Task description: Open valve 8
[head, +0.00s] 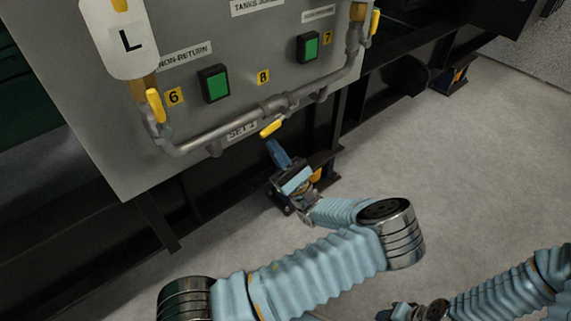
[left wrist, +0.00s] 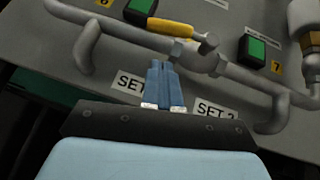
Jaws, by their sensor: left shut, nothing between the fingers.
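Valve 8 has a yellow lever (head: 271,129) on the grey pipe below the yellow "8" label (head: 263,77). In the left wrist view the lever (left wrist: 170,27) lies roughly along the pipe, left of the valve body (left wrist: 207,43). My left gripper (head: 275,147) is just below the lever, shut and empty, its blue fingers pointing up at the panel. In the left wrist view its fingertips (left wrist: 161,68) are below the pipe and lever; I cannot tell whether they touch. My right gripper (head: 397,311) is at the bottom edge, partly cut off, far from the valve.
The grey panel (head: 105,150) carries green buttons (head: 214,84) and (head: 307,47). Yellow levers of valve 6 (head: 156,106) and valve 7 (head: 374,21) stand at either side. Dark frame beams (head: 160,222) run beneath. The floor (head: 455,165) at right is clear.

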